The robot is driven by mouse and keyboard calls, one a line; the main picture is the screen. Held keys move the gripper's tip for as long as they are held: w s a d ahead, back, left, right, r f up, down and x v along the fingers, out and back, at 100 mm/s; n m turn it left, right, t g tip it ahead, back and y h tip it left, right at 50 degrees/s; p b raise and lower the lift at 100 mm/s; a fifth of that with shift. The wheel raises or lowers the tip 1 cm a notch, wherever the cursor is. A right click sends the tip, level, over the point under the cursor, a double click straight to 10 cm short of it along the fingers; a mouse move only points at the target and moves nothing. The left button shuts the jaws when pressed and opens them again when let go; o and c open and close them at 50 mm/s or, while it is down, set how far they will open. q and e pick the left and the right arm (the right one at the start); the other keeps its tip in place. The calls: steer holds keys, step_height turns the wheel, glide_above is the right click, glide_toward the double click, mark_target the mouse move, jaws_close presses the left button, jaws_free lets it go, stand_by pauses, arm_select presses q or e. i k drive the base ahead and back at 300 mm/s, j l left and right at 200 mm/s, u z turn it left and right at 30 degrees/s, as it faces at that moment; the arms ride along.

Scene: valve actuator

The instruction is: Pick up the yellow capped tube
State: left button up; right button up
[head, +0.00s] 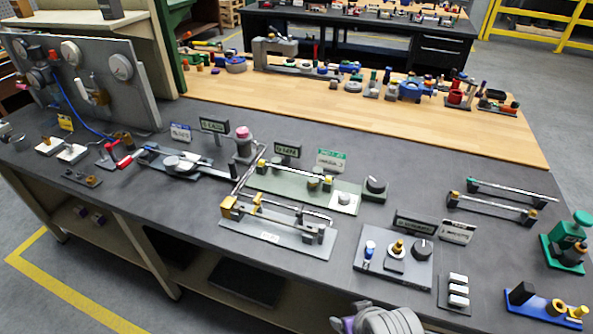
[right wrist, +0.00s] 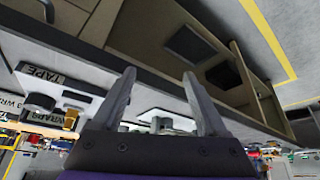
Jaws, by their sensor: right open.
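A thin silver tube with yellowish and dark ends (head: 493,206) lies near the right of the grey bench top in the head view, just in front of a similar green-ended tube (head: 512,191). Another thin rod with a yellow left end (head: 292,170) lies on a green plate near the middle. I cannot tell for certain which is the task's tube. My right gripper (right wrist: 158,76) is open in the right wrist view, with nothing seen between its two grey fingers. In the head view only part of my right arm shows at the bottom edge. My left gripper is not in view.
A grey fixture with yellow blocks (head: 275,237) stands at the front edge. A knob panel (head: 394,258) sits right of it. A green device (head: 567,244) and a blue base (head: 545,305) stand at the far right. Bare bench (head: 490,240) lies in front of the tubes.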

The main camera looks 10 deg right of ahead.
mark_target(261, 162)
steer(key=i+j, duration=0.2)
steer(key=j, duration=0.15)
steer(key=i+j, duration=0.25)
steer(key=i, duration=0.5)
